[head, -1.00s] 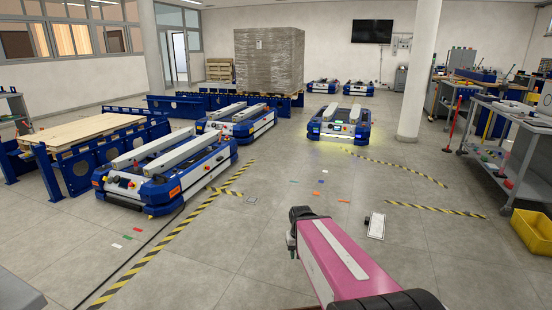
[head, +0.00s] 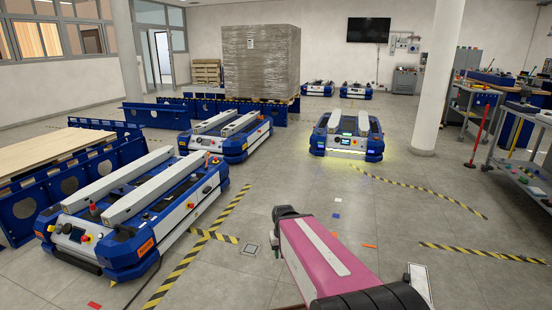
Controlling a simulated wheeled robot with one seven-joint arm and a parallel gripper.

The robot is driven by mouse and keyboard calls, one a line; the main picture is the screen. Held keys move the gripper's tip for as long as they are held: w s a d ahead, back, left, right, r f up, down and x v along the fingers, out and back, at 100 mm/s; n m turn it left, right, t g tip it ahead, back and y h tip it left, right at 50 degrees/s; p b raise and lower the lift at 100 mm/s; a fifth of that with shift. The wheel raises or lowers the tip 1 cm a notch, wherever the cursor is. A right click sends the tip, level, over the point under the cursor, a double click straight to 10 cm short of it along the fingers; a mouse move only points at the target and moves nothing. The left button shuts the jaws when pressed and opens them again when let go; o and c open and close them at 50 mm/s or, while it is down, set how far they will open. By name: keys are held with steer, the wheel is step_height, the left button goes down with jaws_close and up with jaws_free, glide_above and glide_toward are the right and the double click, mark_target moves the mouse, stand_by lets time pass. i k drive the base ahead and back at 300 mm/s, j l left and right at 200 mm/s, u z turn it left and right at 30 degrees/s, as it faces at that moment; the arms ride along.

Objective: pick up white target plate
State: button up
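A white rectangular plate with a dark border (head: 420,284) lies flat on the floor at the lower right, right of my pink arm. My arm partly covers its lower left side or comes close to it; I cannot tell which. A much smaller white tile (head: 338,200) lies on the floor farther ahead. The far end of my arm is dark and points ahead, left of the plate and apart from it. A small dark part at that end (head: 275,243) may be my gripper, but its fingers cannot be made out. No plate shows at it.
Blue and white lift carts stand at left (head: 135,215), centre left (head: 226,136) and ahead (head: 346,134). A grey workbench (head: 520,165) stands at right. Small coloured tiles, a grey floor square (head: 249,249) and striped tape (head: 480,252) lie on open floor.

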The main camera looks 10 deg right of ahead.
mark_target(416, 277)
steer(key=i+z, duration=0.3)
steer(key=i, duration=0.15)
steer(key=i+j+z, duration=0.15)
steer(key=i+z, duration=0.15)
steer(key=i+j+z, duration=0.3)
steer(key=i, duration=0.2)
steer(key=i+j+z, duration=0.8)
steer(key=z, duration=0.15)
steer(key=i+j+z, duration=0.3)
steer(key=j, duration=0.15)
steer(key=j+z, duration=0.3)
steer(key=i+j+z, duration=0.1)
steer(key=j+z, duration=0.25)
steer(key=j, duration=0.2)
steer(key=j+z, duration=0.1)
steer(key=j, duration=0.3)
